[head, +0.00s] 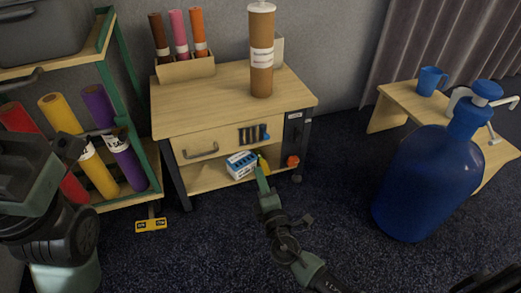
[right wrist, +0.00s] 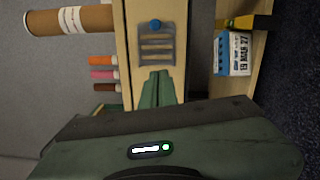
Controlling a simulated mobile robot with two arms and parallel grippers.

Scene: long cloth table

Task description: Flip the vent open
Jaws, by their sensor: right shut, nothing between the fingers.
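The vent (head: 252,134) is a small dark slatted panel on the wooden front of the desk, right of the drawer handle. A blue knob (right wrist: 154,24) sits at one end of it. In the right wrist view the vent (right wrist: 157,50) appears grey, and I cannot tell whether its slats are open. My right gripper (head: 260,168) is shut and empty, just below the vent in the head view.
A blue-white box (head: 241,164) lies on the shelf beneath the drawer (head: 208,146), beside the right gripper. A large blue bottle (head: 425,185) stands right. Dark carpet lies between.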

